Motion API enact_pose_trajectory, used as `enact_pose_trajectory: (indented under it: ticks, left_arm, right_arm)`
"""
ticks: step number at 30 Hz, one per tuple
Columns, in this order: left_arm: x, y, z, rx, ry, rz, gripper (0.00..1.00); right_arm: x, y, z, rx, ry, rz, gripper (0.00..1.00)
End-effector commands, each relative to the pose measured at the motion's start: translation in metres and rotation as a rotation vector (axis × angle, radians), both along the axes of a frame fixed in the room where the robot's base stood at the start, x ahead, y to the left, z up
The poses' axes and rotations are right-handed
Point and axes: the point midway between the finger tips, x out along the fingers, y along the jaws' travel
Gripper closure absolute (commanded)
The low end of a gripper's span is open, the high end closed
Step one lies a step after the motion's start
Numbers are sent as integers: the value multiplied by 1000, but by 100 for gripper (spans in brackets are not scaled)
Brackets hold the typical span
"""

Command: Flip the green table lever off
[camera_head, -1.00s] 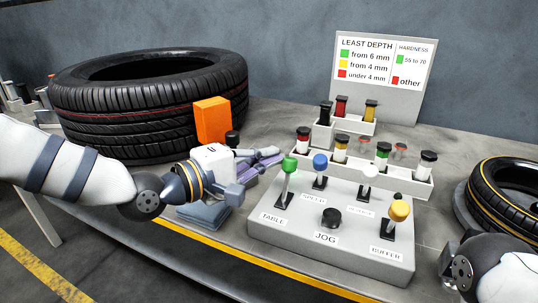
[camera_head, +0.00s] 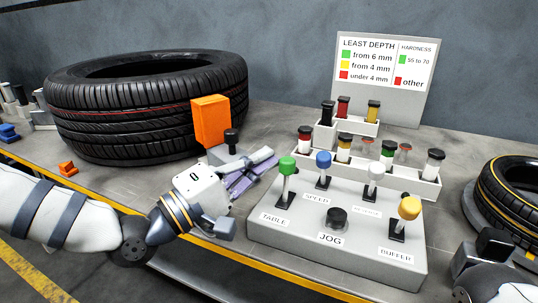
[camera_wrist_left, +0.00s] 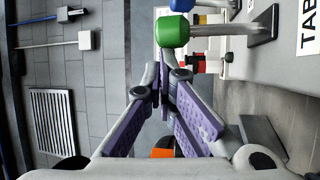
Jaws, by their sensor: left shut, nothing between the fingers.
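The green-knobbed table lever (camera_head: 287,166) stands at the left end of the grey control box (camera_head: 330,262), behind the TABLE label, its stem leaning slightly. My left gripper (camera_head: 268,155) is just left of the knob, its purple fingers together with nothing between them; a small gap shows between them and the knob. In the left wrist view the closed fingertips (camera_wrist_left: 161,85) are below the green knob (camera_wrist_left: 174,31), apart from it. Of my right arm only a wrist part shows at the lower right; its fingers are out of frame.
Blue (camera_head: 323,158), white (camera_head: 376,167) and yellow (camera_head: 409,208) levers and a black jog knob (camera_head: 337,217) share the box. A rack of bottles (camera_head: 435,186) stands behind. A large tyre (camera_head: 140,110) and an orange block (camera_head: 211,122) are at left; another tyre (camera_head: 515,190) is right.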

Motion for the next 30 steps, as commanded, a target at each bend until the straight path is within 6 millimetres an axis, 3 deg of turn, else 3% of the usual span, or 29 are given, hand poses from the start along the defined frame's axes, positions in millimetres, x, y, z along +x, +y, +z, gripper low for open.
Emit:
enact_pose_trajectory:
  ticks: [30]
  left_arm:
    - [-10,2,-3,1,0,-3,100]
  right_arm:
    - [-2,0,-3,0,7,0,26]
